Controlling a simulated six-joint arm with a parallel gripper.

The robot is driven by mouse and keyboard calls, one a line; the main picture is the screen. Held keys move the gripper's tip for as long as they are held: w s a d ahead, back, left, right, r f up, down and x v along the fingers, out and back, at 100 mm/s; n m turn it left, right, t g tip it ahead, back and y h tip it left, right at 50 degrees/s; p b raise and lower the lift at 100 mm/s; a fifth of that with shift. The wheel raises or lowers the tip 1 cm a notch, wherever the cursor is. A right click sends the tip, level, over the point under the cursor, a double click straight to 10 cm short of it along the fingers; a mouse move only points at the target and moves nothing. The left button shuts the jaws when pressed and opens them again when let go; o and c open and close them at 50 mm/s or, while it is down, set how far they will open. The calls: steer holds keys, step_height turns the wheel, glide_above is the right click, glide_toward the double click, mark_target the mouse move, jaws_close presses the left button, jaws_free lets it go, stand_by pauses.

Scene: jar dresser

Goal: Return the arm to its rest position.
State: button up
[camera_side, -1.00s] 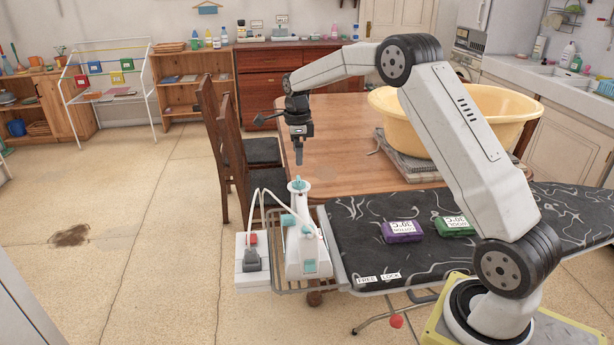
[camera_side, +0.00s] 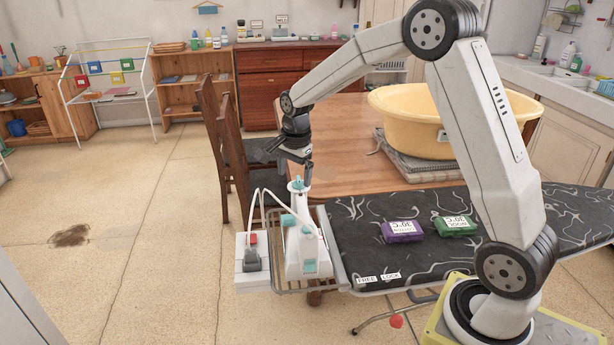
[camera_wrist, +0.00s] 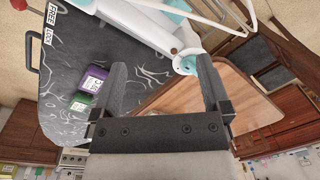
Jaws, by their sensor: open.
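My gripper (camera_side: 308,172) is above the wooden table's near left corner, close behind and above the teal top of the white iron (camera_side: 304,245). In the wrist view my gripper (camera_wrist: 162,75) shows two dark fingers spread apart with nothing held between them. The iron stands upright on the wire rack (camera_side: 338,280) at the left end of the ironing board; part of it also shows at the top of the wrist view (camera_wrist: 180,35). I cannot tell from the side view how far the fingertips are from the iron.
The black patterned ironing board (camera_side: 360,240) carries a purple block (camera_side: 402,232) and a green block (camera_side: 455,226). A socket box (camera_side: 252,262) with cords stands left of the iron.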

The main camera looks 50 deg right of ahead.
steer(key=s+a+f+n, duration=0.2)
steer(key=s+a+n, duration=0.3)
steer(key=s+n, duration=0.4)
steer(key=s+a+f+n+t, duration=0.1)
steer(key=s+a+f+n, duration=0.1)
steer(key=s+a+n, duration=0.4)
steer(key=s+n, duration=0.3)
steer(key=s, duration=0.1)
steer(key=shift+t, duration=0.3)
